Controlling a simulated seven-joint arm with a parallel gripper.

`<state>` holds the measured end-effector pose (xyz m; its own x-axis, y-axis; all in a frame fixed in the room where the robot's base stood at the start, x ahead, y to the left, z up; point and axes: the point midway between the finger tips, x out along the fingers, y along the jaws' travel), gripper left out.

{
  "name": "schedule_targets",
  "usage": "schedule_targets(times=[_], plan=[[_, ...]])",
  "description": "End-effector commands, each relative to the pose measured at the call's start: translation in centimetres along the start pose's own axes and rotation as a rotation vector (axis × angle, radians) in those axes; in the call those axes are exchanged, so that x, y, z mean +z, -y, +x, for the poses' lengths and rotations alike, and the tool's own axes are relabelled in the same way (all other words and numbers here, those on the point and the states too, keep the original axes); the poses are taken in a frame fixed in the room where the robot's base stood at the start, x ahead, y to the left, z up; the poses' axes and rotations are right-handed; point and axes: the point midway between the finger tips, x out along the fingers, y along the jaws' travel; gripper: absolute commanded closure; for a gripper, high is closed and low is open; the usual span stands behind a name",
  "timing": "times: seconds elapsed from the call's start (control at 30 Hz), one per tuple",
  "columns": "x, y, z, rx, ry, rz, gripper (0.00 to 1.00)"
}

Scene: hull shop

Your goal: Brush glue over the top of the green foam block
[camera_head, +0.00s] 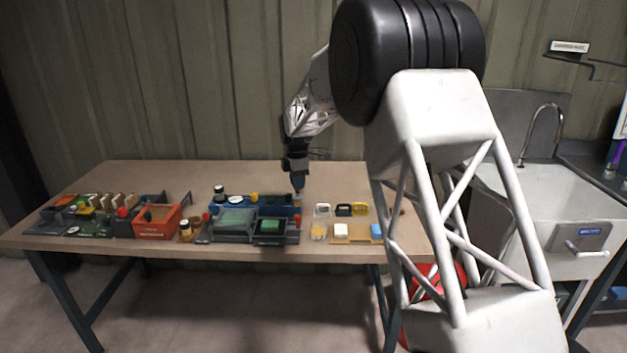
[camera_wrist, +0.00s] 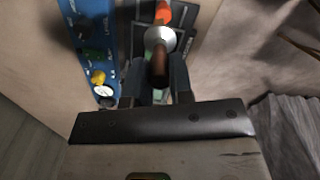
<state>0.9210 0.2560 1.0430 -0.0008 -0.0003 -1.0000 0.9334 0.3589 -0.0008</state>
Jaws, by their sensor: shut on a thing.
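My gripper (camera_head: 297,186) hangs over the back part of the workbench, near the blue unit. In the wrist view my gripper (camera_wrist: 157,88) is shut on a brush with a brown handle (camera_wrist: 155,66), a silver collar and an orange part at the far end. Two green blocks lie in dark trays in the head view: a larger pale one (camera_head: 235,217) and a smaller, darker one (camera_head: 270,226). I cannot tell which is the foam block. The brush partly hides a dark tray in the wrist view.
The blue unit (camera_wrist: 96,45) with knobs and a gauge stands close beside the brush. An orange bin (camera_head: 157,222), small jars (camera_head: 186,231) and several small coloured items (camera_head: 341,231) share the bench's front. The back of the bench (camera_head: 235,172) is mostly clear.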

Motion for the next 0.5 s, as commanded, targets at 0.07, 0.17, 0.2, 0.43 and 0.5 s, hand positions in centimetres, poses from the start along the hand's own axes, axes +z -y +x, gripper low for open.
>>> schedule_targets(times=[0.07,0.17,0.2,0.43,0.5], plan=[[-1.5,-0.6,0.2,0.000,0.000,-0.098,1.00],[-3.2,-1.2,0.6,0.001,0.000,-0.229,1.00],[-3.9,-1.5,0.7,0.000,0.000,-0.281,1.00],[-7.8,-2.8,1.5,0.000,0.000,-0.573,1.00],[-8.8,-3.1,1.7,0.000,0.000,-0.649,1.00]])
